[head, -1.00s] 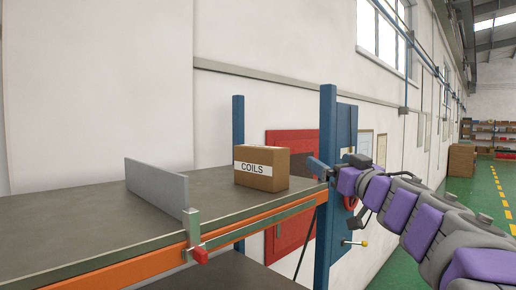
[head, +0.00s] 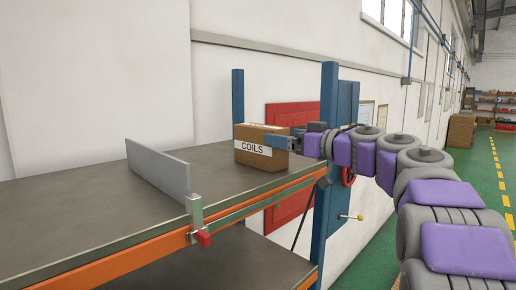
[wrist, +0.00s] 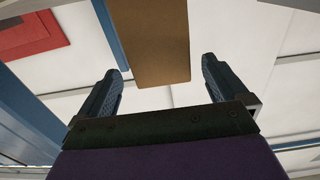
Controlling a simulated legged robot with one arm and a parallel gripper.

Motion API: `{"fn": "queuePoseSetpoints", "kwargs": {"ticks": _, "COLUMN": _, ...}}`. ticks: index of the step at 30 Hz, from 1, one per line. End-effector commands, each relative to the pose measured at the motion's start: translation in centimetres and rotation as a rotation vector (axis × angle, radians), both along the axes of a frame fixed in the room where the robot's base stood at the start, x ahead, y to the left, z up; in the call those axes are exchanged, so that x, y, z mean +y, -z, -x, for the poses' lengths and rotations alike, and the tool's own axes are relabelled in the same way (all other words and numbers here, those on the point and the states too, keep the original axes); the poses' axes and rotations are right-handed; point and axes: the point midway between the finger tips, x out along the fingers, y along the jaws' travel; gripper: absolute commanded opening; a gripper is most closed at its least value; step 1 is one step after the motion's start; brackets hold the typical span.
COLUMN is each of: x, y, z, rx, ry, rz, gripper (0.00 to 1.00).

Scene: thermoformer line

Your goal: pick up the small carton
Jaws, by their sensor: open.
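The small brown carton (head: 249,157) with a white "COILS" label stands upright on the dark shelf (head: 90,208), near its right end. My gripper (head: 284,142) reaches in from the right at the carton's upper right side and hides part of it. In the wrist view the carton (wrist: 150,40) shows as a brown face ahead, between the lines of the two fingers. My gripper (wrist: 160,78) is open, with nothing between its fingers. Whether a finger touches the carton cannot be told.
A grey upright divider (head: 158,170) stands on the shelf left of the carton, with a clamp (head: 197,220) at the front edge. A blue post (head: 326,180) rises at the shelf's right end. The shelf left of the divider is clear.

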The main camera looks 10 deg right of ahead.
Motion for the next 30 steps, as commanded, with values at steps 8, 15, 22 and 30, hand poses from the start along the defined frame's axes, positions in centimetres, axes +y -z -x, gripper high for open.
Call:
{"fn": "queuePoseSetpoints", "kwargs": {"ticks": 8, "x": 1.4, "y": -0.1, "z": -1.9, "rx": -0.002, "ry": 0.000, "rz": -0.002, "gripper": 1.00}}
{"fn": "queuePoseSetpoints", "kwargs": {"ticks": 15, "x": 3.6, "y": -0.4, "z": -3.9, "rx": -0.004, "ry": -0.003, "rz": 0.002, "gripper": 1.00}}
{"fn": "queuePoseSetpoints", "kwargs": {"ticks": 22, "x": 4.9, "y": -0.5, "z": -5.6, "rx": -0.003, "ry": -0.001, "rz": 0.002, "gripper": 1.00}}
{"fn": "queuePoseSetpoints", "kwargs": {"ticks": 30, "x": 4.9, "y": -0.5, "z": -5.7, "rx": -0.002, "ry": 0.001, "rz": 0.000, "gripper": 1.00}}
